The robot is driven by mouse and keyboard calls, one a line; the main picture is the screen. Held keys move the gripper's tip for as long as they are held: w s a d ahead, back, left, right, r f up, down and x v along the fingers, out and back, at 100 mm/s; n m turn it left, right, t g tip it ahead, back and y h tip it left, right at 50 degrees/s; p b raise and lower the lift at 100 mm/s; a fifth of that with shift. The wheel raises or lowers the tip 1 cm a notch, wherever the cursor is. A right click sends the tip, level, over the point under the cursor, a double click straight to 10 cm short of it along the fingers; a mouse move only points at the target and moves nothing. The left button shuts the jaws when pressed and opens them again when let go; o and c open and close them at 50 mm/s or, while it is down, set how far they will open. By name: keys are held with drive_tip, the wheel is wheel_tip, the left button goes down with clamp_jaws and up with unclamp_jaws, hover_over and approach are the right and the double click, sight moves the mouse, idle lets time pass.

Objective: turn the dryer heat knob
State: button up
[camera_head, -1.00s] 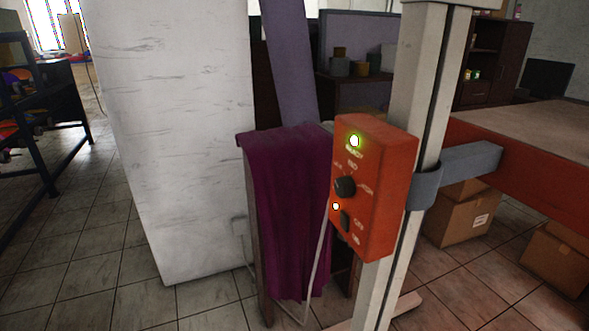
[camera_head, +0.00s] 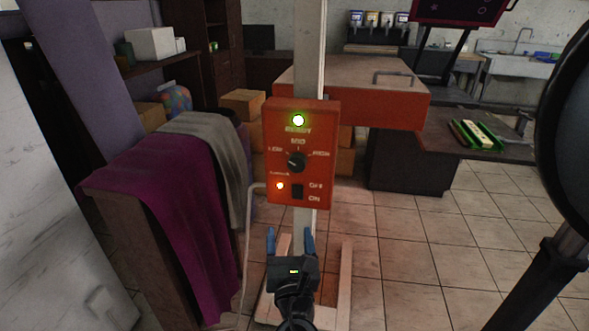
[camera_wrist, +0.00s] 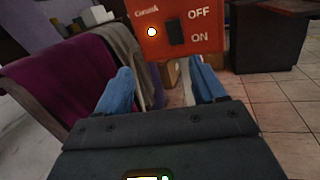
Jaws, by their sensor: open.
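The black heat knob (camera_head: 296,162) sits on the front of a red control box (camera_head: 273,140), among the LOW, MID and HIGH marks. Its pointer direction is too small to read surely. An orange light (camera_head: 280,185) and a black OFF/ON switch (camera_head: 298,192) are below. My gripper (camera_head: 290,238), with blue fingers, is open and empty, below the box and apart from it. In the wrist view, the box's lower part (camera_wrist: 215,40) and switch (camera_wrist: 176,33) show beyond the fingers (camera_wrist: 168,82); the knob is out of view.
The box is on a pale upright post (camera_head: 309,60) with a floor base. Left, purple cloth (camera_head: 185,200) and grey cloth (camera_head: 220,145) hang over a wooden rack. A black round object on a pole (camera_head: 545,285) stands at right. Tiled floor between is free.

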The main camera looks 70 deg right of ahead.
sight(296, 167)
drive_tip(key=d+r+g+h, duration=0.1)
drive_tip(key=d+r, duration=0.2)
drive_tip(key=w+d+r+n+g+h+p, duration=0.1)
drive_tip(key=d+r, duration=0.2)
drive_tip(key=d, duration=0.1)
drive_tip(key=d+r+h+p, duration=0.1)
drive_tip(key=d+r+h, duration=0.1)
drive_tip(key=d+r, duration=0.1)
drive_tip(key=shift+w+d+r+n+g, duration=0.25)
drive_tip(key=shift+w+n+g, duration=0.1)
drive_tip(key=shift+n+g, duration=0.05)
drive_tip(key=shift+c, duration=0.2)
drive_tip(key=c, duration=1)
